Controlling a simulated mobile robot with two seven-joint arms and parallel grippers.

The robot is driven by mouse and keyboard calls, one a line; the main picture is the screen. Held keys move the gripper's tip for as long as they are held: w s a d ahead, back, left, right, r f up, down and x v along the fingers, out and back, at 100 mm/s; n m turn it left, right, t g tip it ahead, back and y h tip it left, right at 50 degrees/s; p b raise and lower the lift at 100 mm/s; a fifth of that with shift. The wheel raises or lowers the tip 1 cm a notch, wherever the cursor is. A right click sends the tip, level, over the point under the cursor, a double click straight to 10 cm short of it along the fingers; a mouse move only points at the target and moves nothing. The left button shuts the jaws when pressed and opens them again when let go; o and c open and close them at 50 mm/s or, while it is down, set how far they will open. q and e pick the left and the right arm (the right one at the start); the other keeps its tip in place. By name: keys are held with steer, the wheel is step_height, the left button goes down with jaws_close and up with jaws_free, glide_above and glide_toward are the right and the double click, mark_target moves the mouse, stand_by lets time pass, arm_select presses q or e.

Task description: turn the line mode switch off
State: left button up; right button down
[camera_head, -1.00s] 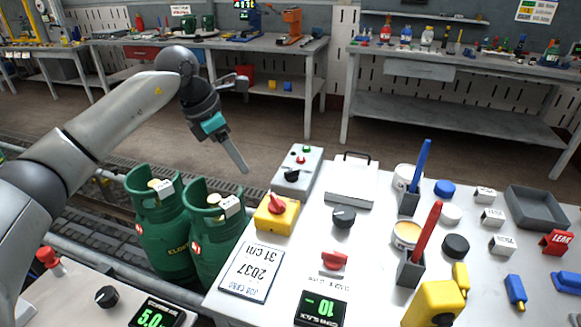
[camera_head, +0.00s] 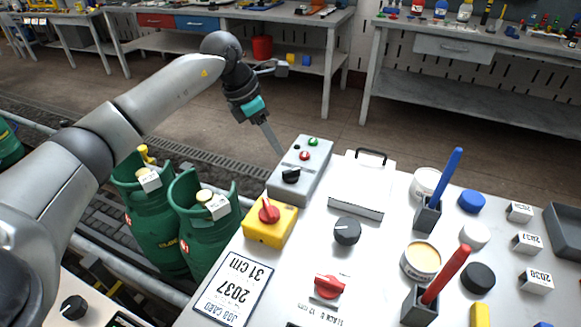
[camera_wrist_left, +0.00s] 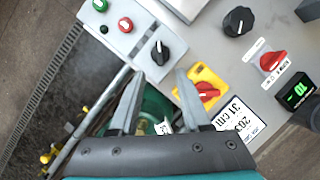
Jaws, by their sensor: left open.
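A grey control box (camera_head: 318,158) stands on the left edge of the white bench. It carries a black rotary switch (camera_head: 291,175), a red button (camera_head: 304,156) and a green button (camera_head: 313,142). I read no label naming the line mode switch. My left gripper (camera_head: 279,150) is just above and left of the box, pointing down, apart from it. In the left wrist view the fingers (camera_wrist_left: 159,76) are spread and empty. The black switch (camera_wrist_left: 160,53) shows just beyond and between their tips, its white mark visible. My right gripper is not in view.
A yellow box with a red knob (camera_head: 268,211) sits beside the grey box. A black dial (camera_head: 347,231) and red switch (camera_head: 328,286) lie further right. Green gas cylinders (camera_head: 204,227) stand left, below the bench edge. A clipboard-like plate (camera_head: 359,185) is behind the dial.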

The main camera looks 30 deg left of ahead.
arm_select(q)
glide_above(291, 170)
steer(key=s+a, duration=0.1)
steer(key=s, duration=0.1)
step_height(291, 170, down, 6)
steer(key=shift+w+a+r+b, duration=0.15)
steer(key=shift+b, duration=0.3)
steer(key=x, duration=0.3)
steer(key=shift+w+f+b, duration=0.1)
steer(key=shift+f+b, duration=0.2)
steer(key=shift+b, duration=0.05)
steer(key=shift+w+f, duration=0.15)
steer(key=shift+f, duration=0.25)
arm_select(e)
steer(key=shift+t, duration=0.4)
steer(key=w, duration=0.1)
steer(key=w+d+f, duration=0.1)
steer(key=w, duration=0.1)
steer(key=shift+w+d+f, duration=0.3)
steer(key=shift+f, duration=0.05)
arm_select(q)
jaws_close()
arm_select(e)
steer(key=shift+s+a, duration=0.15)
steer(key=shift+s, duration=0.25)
